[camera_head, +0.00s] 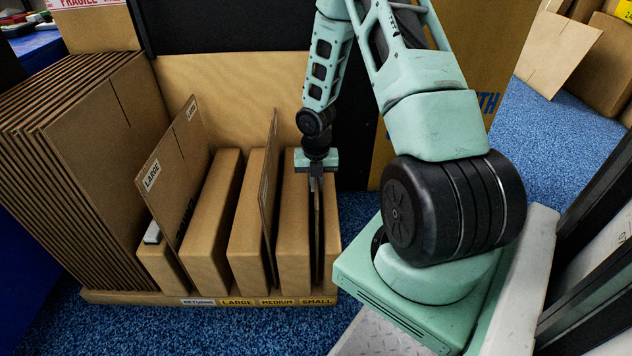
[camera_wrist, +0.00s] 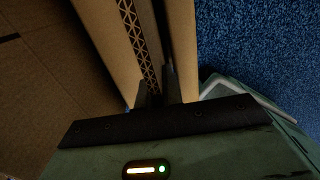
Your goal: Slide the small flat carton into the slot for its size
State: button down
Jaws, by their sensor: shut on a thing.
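My gripper (camera_head: 316,186) points down over the right end of a cardboard rack (camera_head: 120,297) and is shut on a thin flat carton (camera_head: 317,235). The carton stands upright, nearly edge-on, in the slot above the SMALL label (camera_head: 318,301), between cardboard walls. In the wrist view, my gripper (camera_wrist: 160,92) has its two fingers close together, beside a strip with a triangle pattern (camera_wrist: 138,40). How deep the carton sits and its lower edge are hard to tell.
Labels for returns, large and medium run along the rack's front lip to the left. A LARGE card (camera_head: 168,172) leans up from the rack. Stacked flat cardboard (camera_head: 90,150) stands at far left. Blue carpet (camera_head: 358,215) lies right of the rack.

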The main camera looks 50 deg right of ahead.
jog(key=c, duration=1.5)
grip_release()
notch_tip(320, 180, up, 17)
jog(key=p, duration=0.9)
jog(key=shift+r, duration=0.2)
